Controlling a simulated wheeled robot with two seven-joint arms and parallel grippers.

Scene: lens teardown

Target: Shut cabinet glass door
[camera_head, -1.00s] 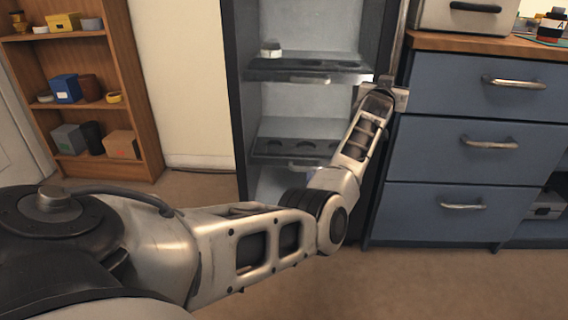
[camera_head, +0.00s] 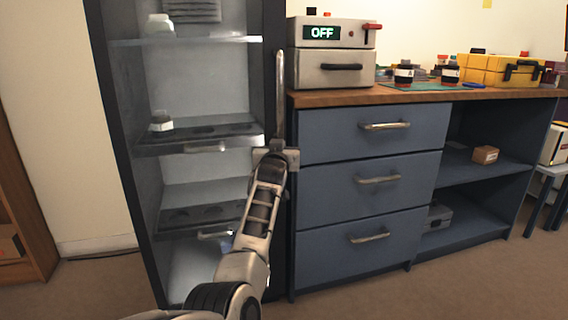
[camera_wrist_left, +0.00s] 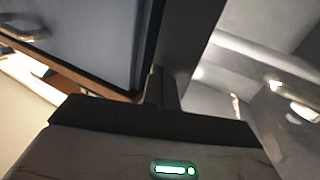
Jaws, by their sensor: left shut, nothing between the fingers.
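The tall dark cabinet (camera_head: 118,130) with lit shelves stands at the left in the head view. A long vertical metal handle (camera_head: 280,85) runs along its right edge. The clear glass is hard to make out, so I cannot tell whether the door is fully shut. My left gripper (camera_head: 276,150) is at the cabinet's right edge, near the lower end of the handle. In the left wrist view its fingers (camera_wrist_left: 160,88) are shut and empty, by a dark upright strip (camera_wrist_left: 187,45) of the cabinet. Contact is unclear. My right gripper is out of view.
A blue drawer unit (camera_head: 370,155) stands close on the cabinet's right, under a wooden worktop (camera_head: 400,97). A device reading OFF (camera_head: 330,50) sits on it. A jar (camera_head: 161,122) stands on a cabinet shelf. A wooden bookcase (camera_head: 22,225) is at the far left. Floor in front is clear.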

